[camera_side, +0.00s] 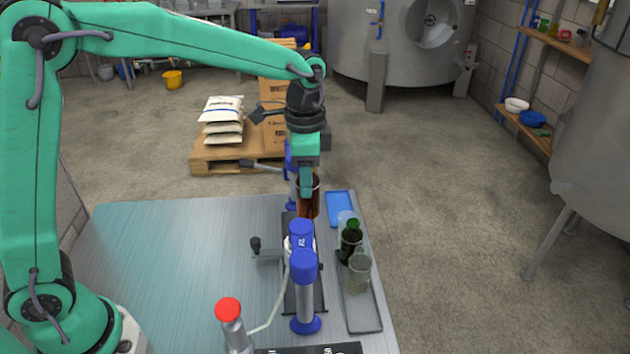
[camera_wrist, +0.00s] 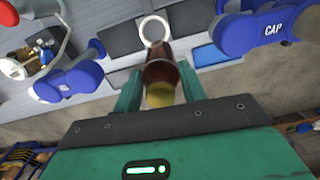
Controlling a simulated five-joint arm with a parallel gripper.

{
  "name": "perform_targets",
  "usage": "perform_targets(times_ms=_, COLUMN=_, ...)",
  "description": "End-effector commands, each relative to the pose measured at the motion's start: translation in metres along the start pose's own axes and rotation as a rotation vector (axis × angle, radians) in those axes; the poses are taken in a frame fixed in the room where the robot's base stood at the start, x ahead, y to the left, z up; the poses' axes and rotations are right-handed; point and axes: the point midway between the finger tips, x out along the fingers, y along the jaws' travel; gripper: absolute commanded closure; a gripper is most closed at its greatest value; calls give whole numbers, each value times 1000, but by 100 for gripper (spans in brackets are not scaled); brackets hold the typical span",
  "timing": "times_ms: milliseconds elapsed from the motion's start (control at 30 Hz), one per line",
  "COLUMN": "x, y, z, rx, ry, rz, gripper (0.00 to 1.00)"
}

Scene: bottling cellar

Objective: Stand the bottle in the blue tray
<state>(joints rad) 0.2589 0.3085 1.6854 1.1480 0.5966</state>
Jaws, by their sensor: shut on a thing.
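My gripper (camera_side: 307,178) is shut on a brown bottle (camera_side: 309,204) and holds it roughly upright near the far right part of the metal table. In the wrist view the bottle (camera_wrist: 158,72) sits between the two green fingers of my gripper (camera_wrist: 157,88), with a yellow end towards the camera. The blue tray (camera_side: 340,205) lies on the table just right of the bottle and looks empty. It also shows in the wrist view (camera_wrist: 207,57), right of the bottle. The bottle's upper part is hidden by the fingers in the side view.
A dark tray (camera_side: 365,318) with a green bottle (camera_side: 350,243) and clear glasses (camera_side: 359,272) stands at the table's right edge. Blue bench devices (camera_side: 303,275) stand left of it, with a red knob (camera_side: 228,309) nearer the front. The table's left part (camera_side: 165,250) is clear.

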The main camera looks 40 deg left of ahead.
Motion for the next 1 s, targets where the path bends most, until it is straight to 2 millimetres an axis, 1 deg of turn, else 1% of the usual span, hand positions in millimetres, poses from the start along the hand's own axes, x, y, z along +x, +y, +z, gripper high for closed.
perform_targets(times_ms=33, x=0, y=-3, z=-8, rx=18, ry=1, rz=-1, gripper=93)
perform_targets(times_ms=167, x=0, y=-12, z=-27, rx=74, ry=0, rz=0, gripper=93)
perform_targets(times_ms=400, x=2, y=-27, z=-66, rx=195, ry=0, rz=0, gripper=93)
perform_targets(times_ms=600, x=5, y=-35, z=-90, rx=275, ry=1, rz=-1, gripper=93)
perform_targets(times_ms=800, x=7, y=-39, z=-101, rx=316, ry=0, rz=0, gripper=93)
perform_targets(times_ms=1000, x=7, y=-39, z=-103, rx=324, ry=1, rz=-1, gripper=93)
